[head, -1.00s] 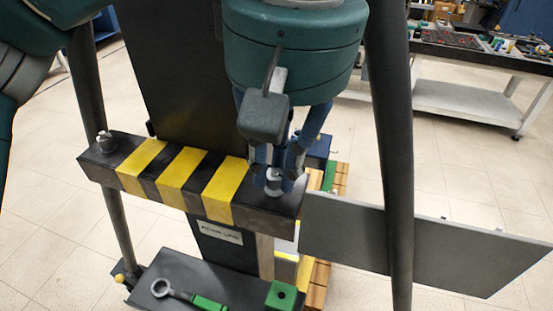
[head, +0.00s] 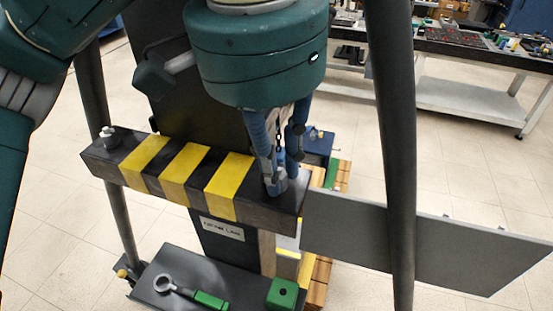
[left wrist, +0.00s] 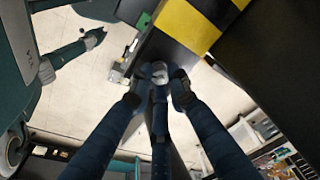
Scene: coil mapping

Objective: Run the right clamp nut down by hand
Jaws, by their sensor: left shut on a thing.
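The striped yellow-and-black clamp beam (head: 190,200) lies across the dark column. My left gripper (head: 279,182) points down at the beam's right end, its fingers closed around the right clamp nut. In the left wrist view the nut (left wrist: 160,68) shows as a round grey top between the fingertips (left wrist: 160,82). In the head view the fingers mostly hide it. The left clamp nut (head: 108,137) stands on its stud at the beam's left end, untouched. In the left wrist view my right gripper (left wrist: 95,38) is off to the left, away from the beam; its opening is unclear.
A dark tray (head: 160,292) below holds a ring-headed wrench with a green handle (head: 208,299); a green block (head: 282,294) sits beside it. Dark posts stand left (head: 118,200) and right (head: 397,150). A grey panel (head: 440,248) extends right. A cluttered bench (head: 470,95) is behind.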

